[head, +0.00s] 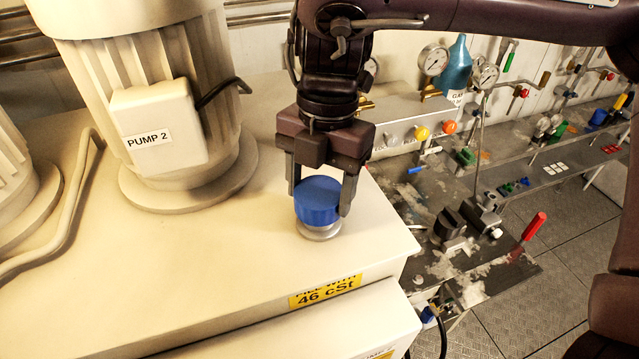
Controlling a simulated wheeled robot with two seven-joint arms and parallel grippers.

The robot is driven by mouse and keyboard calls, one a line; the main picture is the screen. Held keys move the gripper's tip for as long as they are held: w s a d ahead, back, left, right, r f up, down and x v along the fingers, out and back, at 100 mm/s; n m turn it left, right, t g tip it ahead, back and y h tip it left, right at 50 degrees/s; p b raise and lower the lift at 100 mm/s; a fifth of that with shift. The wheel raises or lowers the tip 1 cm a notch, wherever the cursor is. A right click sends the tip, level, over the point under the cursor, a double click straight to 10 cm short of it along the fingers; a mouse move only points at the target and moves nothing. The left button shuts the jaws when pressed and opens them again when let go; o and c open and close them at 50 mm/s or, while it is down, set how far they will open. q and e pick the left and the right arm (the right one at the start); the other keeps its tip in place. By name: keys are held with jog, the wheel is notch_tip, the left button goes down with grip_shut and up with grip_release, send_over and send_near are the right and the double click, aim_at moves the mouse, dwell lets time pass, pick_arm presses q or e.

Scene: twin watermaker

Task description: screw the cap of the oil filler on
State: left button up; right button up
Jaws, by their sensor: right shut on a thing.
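The blue cap (317,201) sits over the pale metal neck of the oil filler (319,233) near the right edge of the cream tank top. My right gripper (320,205) points down from above, with one finger on each side of the cap, and is shut on it. The cap looks upright and in line with the neck. I cannot tell how far the thread is engaged. A yellow label reading "46 cSt" (325,291) is on the tank's front edge below the filler. My left gripper is not in view.
The cream motor marked PUMP 2 (155,142) stands left of the filler. To the right is a dark bench (480,255) with valves, a red-handled lever (534,226) and gauges (434,60). A blue bottle (457,68) stands behind. The tank top (190,270) in front is clear.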

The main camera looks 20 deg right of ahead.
jog(key=o, duration=1.4)
jog(key=shift+w+d+r, duration=0.1)
jog(key=shift+w+r, duration=0.05)
jog(key=shift+r, duration=0.45)
jog(key=r, duration=0.6)
jog(key=shift+w+d+r, duration=0.15)
jog(key=shift+w+d, duration=0.05)
jog(key=shift+d, duration=0.1)
jog(key=shift+r, duration=0.1)
